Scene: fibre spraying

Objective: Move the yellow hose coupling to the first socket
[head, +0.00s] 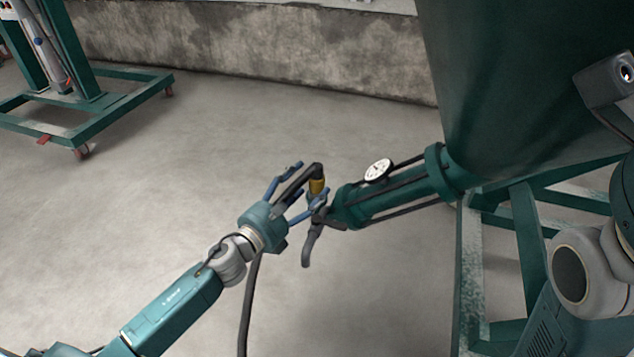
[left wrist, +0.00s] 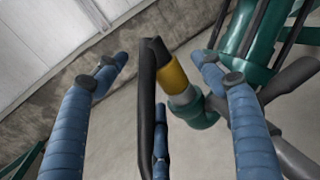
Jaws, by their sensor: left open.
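The yellow hose coupling (head: 317,186) sits at the end of a black hose (head: 252,300), by the left end of the green pipe assembly. In the left wrist view the yellow coupling (left wrist: 173,75) meets a grey-green fitting (left wrist: 190,105), which looks like a socket. My left gripper (head: 308,184) is open, its blue fingers spread on either side of the coupling and hose, with a gap visible in the left wrist view. A third finger (left wrist: 160,145) shows below, beside the hose. My right gripper is out of view. I cannot tell which socket is the first.
A green pipe (head: 385,195) with a white dial gauge (head: 378,170) joins a large green tank (head: 520,90) on a green frame (head: 470,270). A grey handle (head: 308,246) hangs below the fitting. A wheeled green stand (head: 110,90) is at upper left. The floor between is clear.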

